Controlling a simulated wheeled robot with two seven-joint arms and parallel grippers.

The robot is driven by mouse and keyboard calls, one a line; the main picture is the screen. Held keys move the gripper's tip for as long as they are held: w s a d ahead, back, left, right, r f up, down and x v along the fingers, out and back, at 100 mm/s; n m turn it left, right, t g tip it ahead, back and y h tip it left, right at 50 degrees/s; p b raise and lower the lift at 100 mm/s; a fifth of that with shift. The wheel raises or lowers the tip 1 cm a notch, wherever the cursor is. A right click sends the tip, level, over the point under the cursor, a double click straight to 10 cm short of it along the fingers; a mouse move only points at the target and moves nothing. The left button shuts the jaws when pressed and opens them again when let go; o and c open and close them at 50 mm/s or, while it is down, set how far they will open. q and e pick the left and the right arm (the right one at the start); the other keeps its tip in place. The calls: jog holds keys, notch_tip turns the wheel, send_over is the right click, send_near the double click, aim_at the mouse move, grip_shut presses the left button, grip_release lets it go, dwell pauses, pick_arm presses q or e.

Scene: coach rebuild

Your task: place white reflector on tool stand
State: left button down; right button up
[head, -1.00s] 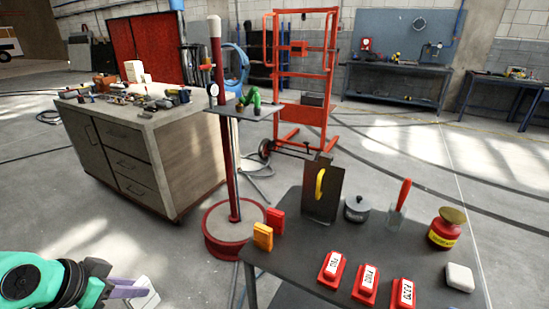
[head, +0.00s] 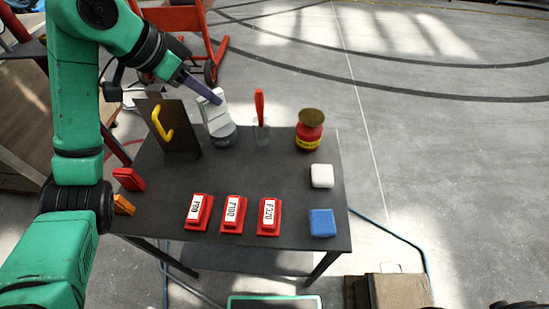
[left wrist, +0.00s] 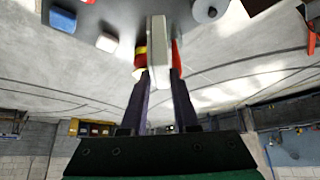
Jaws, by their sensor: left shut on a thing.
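My left gripper (head: 214,97) reaches in from the upper left and is shut on the white reflector (head: 211,111), a pale upright block. In the left wrist view the white reflector (left wrist: 158,60) stands between the two dark fingers (left wrist: 160,85). My right gripper is out of view.
On the top are a dark upright plate with a yellow handle (head: 162,122), a red-handled brush (head: 261,110), a red tin (head: 309,132), several red labelled blocks (head: 234,213), a white block (head: 322,176) and a blue block (head: 322,222). A cardboard box (head: 399,290) stands at lower right.

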pick_arm(q)
jog(key=f, duration=1.9)
jog(key=shift+s+f, duration=0.2)
jog(key=shift+f, duration=0.15)
jog(key=c, duration=0.7)
grip_release()
jog(key=shift+o, duration=0.2)
jog(key=v, duration=1.2)
jog(key=shift+b, duration=0.35)
